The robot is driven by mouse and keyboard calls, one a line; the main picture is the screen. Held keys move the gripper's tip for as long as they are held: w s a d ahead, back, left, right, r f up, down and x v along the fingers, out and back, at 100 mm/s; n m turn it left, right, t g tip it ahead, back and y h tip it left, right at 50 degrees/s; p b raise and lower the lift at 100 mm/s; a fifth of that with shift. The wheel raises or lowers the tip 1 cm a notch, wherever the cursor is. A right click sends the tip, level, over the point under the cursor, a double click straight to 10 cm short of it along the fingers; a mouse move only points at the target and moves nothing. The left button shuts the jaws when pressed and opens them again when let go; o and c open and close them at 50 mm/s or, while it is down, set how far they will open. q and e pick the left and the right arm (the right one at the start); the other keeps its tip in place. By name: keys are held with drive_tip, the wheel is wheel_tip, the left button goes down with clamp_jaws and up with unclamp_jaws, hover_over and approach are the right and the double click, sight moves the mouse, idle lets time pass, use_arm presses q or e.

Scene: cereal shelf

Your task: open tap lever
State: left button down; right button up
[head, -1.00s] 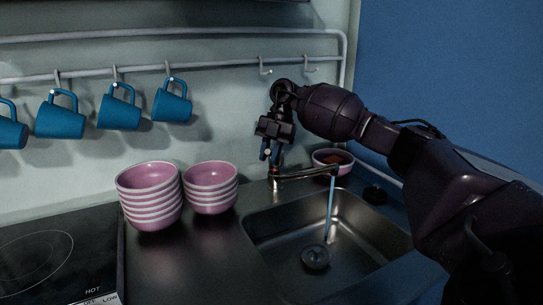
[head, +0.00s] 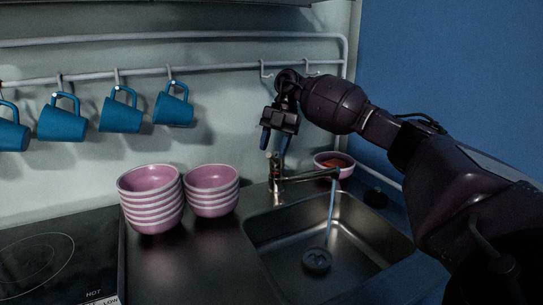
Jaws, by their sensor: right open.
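The tap (head: 308,179) stands behind the sink, with its spout reaching right over the basin. Its upright body and small lever (head: 272,160) are at the spout's left end. A blue stream of water (head: 331,210) runs from the spout into the sink (head: 345,245). My right gripper (head: 275,146) is above the tap, pointing down. Its two blue-tipped fingers are spread apart and hold nothing. They hang near the lever's top; I cannot tell whether they touch it. My left gripper is not in view.
Two stacks of pink bowls (head: 150,200) (head: 211,190) stand left of the sink. A pink bowl (head: 333,165) with brown contents is behind the spout. Blue mugs (head: 121,110) hang from a rail. A hob (head: 50,250) is at the left.

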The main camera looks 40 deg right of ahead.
drive_tip(key=v, duration=0.7)
drive_tip(key=shift+r, duration=0.25)
idle(0.3)
